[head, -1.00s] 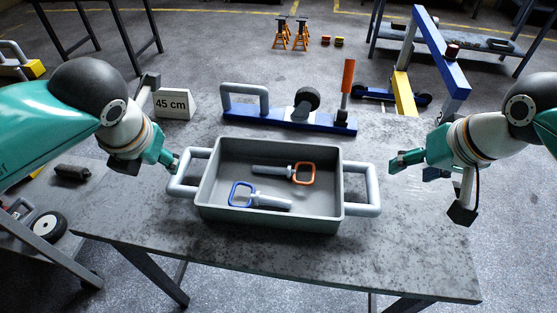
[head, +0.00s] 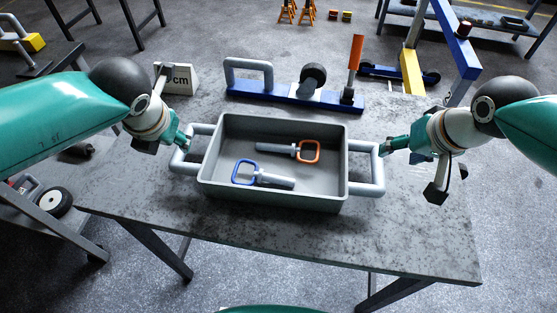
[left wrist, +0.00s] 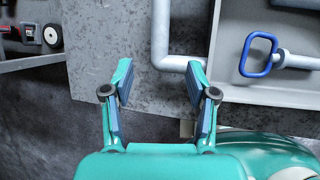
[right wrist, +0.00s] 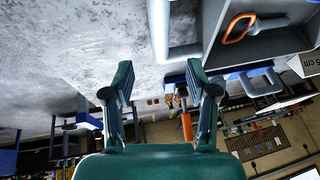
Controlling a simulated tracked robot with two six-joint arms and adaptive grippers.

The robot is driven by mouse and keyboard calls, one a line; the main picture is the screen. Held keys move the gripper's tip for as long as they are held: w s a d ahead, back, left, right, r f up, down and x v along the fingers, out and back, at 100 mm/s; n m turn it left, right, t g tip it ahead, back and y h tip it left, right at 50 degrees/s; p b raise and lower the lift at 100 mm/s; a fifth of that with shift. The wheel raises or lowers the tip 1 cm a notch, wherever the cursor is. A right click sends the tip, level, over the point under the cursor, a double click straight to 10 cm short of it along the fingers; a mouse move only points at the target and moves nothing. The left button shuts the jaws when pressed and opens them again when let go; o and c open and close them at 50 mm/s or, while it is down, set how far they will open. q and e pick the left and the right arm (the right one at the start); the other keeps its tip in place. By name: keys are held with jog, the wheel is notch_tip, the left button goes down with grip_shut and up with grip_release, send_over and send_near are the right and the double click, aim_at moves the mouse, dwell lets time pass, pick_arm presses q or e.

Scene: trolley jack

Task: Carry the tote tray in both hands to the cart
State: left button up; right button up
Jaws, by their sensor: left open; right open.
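The grey tote tray (head: 270,196) sits on the table, with a pale tubular handle on each side. Inside it lie a blue-handled pin (head: 262,176) and an orange-handled pin (head: 290,151). My left gripper (head: 184,143) is at the left handle (head: 186,160). In the left wrist view my open left fingers (left wrist: 157,78) have the handle tube (left wrist: 162,40) ahead of them, toward the right finger. My right gripper (head: 385,149) is open beside the right handle (head: 376,170). In the right wrist view the handle (right wrist: 160,35) shows beyond the open right fingers (right wrist: 160,80).
Behind the tray lies a blue jack part (head: 290,98) with an upright orange grip. A 45 cm sign (head: 180,80) stands at the back left. A trolley with a wheel (head: 54,203) is at the left. The table's front (head: 330,240) is clear.

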aim_at(178, 152)
pick_arm(q)
jog(key=x, duration=1)
jog(key=shift+w+f, duration=0.2)
jog(key=shift+f, duration=0.15)
pick_arm(e)
jog(key=x, duration=1)
jog(key=shift+w+f, duration=0.15)
jog(key=shift+f, duration=0.2)
pick_arm(q)
grip_shut()
pick_arm(e)
grip_shut()
pick_arm(q)
jog(key=shift+r, duration=0.15)
pick_arm(e)
jog(key=shift+r, duration=0.1)
